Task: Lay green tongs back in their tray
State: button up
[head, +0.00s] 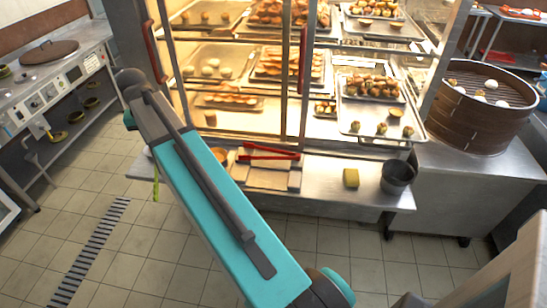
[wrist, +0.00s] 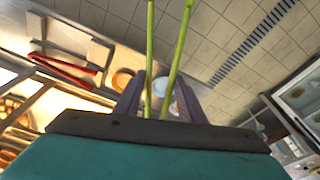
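My gripper (wrist: 160,100) has its two fingers against the legs of the green tongs (wrist: 151,45), which stick out beyond the fingertips. In the head view a short piece of the green tongs (head: 155,183) shows left of my arm, beside the counter's left end. My gripper itself is hidden there behind my arm. Red tongs (head: 268,153) lie on the counter by a pale tray-like piece (head: 267,179). The red tongs also show in the wrist view (wrist: 62,70). I cannot tell which tray belongs to the green tongs.
The steel counter (head: 325,180) holds a yellow block (head: 351,178) and a dark metal pot (head: 397,176). An orange-brown bowl (wrist: 122,79) stands near the gripper. A glass food case with red handles (head: 303,60) rises behind. A bamboo steamer (head: 480,115) stands right. The tiled floor at left is clear.

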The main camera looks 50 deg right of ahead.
jog(key=s+d+f+m+y, duration=0.1)
jog(key=s+d+f+m, duration=0.5)
jog(key=d, duration=0.5)
jog(key=s+d+f+m+t+y, duration=0.1)
jog(key=s+d+f+m, duration=0.5)
jog(key=d+m, duration=0.3)
jog(key=s+d+f+m+t+y+b, duration=0.1)
jog(key=s+d+f+m, duration=0.6)
jog(key=d, duration=0.7)
jog(key=shift+m, duration=0.3)
jog(key=shift+d, duration=0.1)
jog(key=shift+f+b, duration=3)
jog(key=shift+f, duration=1.25)
